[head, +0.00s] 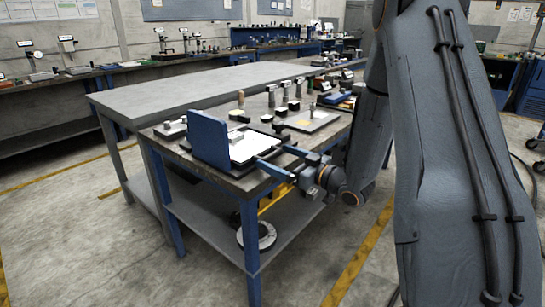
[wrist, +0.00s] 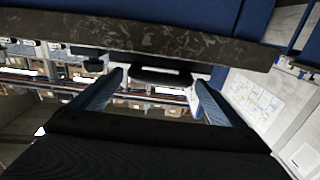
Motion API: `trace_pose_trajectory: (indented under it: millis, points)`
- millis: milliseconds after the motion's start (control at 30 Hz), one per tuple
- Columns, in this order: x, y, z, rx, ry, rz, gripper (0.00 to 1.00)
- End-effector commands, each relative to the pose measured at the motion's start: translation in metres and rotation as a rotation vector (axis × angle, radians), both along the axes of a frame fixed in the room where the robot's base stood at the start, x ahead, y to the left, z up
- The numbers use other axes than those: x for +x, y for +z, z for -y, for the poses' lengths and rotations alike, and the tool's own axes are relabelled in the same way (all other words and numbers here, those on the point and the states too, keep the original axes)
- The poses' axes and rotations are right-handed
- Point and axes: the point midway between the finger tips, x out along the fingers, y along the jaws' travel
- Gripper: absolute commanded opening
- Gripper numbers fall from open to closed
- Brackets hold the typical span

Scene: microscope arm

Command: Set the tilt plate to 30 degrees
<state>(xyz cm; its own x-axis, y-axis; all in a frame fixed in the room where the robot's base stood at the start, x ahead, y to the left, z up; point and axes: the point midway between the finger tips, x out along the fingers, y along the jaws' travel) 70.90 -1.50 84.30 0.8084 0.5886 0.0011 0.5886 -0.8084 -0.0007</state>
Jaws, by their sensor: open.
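A blue upright plate (head: 207,139) stands on the near workbench. Beside it, a white sheet-like surface (head: 250,146) lies on a dark flat base. I cannot tell for certain which of these is the tilt plate, nor read any angle. My gripper (head: 270,154) is at the front edge of the bench, by the right side of the dark base, with its two blue fingers apart. In the wrist view, a dark flat piece (wrist: 160,75) appears between the open fingers. I see no contact with it.
The workbench (head: 232,184) carries several small instruments and a grey plate (head: 312,121) with a post, right of the white surface. A bare grey table (head: 190,88) stands behind. A dark ring-shaped item (head: 262,236) is on the lower shelf. The floor at left is clear.

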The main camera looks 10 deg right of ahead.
Motion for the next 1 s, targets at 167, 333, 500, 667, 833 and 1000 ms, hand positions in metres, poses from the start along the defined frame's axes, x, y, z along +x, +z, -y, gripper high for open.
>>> trace_pose_trajectory:
  millis: [167, 333, 500, 667, 833, 1000]
  points:
    - [0.016, 0.0, -0.012, -0.001, 0.001, 0.001, 0.94]
    - [0.021, 0.0, -0.015, -0.001, 0.0, 0.001, 0.94]
    - [0.021, 0.0, -0.015, -0.001, -0.001, -0.001, 0.94]
    - [0.021, 0.0, -0.014, -0.001, -0.001, 0.0, 0.72]
    - [0.021, 0.0, -0.013, -0.001, -0.003, 0.0, 0.47]
    - [0.021, 0.003, -0.01, -0.005, -0.008, -0.005, 0.47]
